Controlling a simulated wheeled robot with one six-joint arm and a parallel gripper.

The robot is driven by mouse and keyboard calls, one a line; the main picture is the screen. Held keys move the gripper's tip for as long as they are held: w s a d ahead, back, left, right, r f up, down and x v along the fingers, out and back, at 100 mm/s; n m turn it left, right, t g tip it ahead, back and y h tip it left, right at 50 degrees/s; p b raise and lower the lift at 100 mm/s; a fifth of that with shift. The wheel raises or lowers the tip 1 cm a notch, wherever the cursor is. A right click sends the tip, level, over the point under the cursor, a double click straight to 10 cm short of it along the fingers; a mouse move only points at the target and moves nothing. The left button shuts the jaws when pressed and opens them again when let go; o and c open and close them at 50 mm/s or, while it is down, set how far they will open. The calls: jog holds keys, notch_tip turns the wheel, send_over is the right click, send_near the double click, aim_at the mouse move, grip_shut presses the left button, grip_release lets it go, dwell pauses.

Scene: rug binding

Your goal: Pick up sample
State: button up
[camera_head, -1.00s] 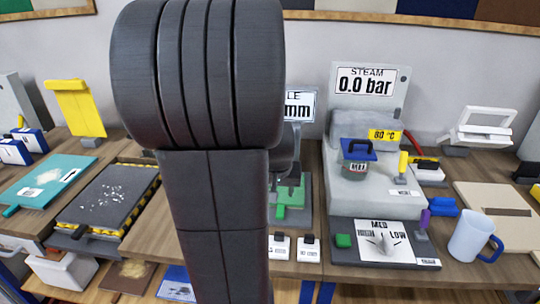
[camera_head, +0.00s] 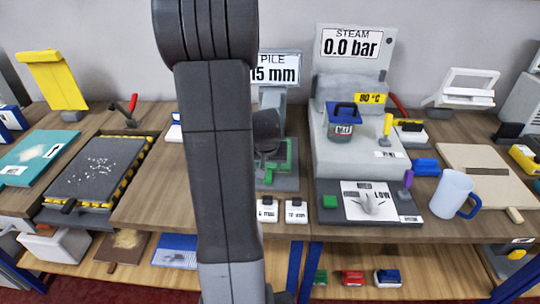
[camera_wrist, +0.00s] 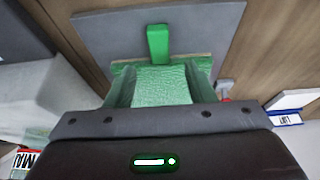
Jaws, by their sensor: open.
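The sample looks like a green textured piece (camera_wrist: 162,88) with a brighter green tab (camera_wrist: 158,43), lying at a grey plate in the wrist view. In the head view, green parts (camera_head: 288,160) show on the pile gauge, partly hidden by my arm. My gripper (camera_wrist: 162,72) is open, pointing down at the green piece. Its two fingers appear to stand on either side of it; I cannot tell whether they touch it. In the head view my fingertips are hidden.
The pile gauge display (camera_head: 278,70) reads 15 mm behind my arm. Two small white blocks (camera_head: 296,211) sit in front. A mug (camera_head: 453,194) is farther right.

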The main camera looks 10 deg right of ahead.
aim_at(268, 173)
jog(key=shift+x, duration=2.2)
jog(key=shift+s, duration=0.15)
grip_shut()
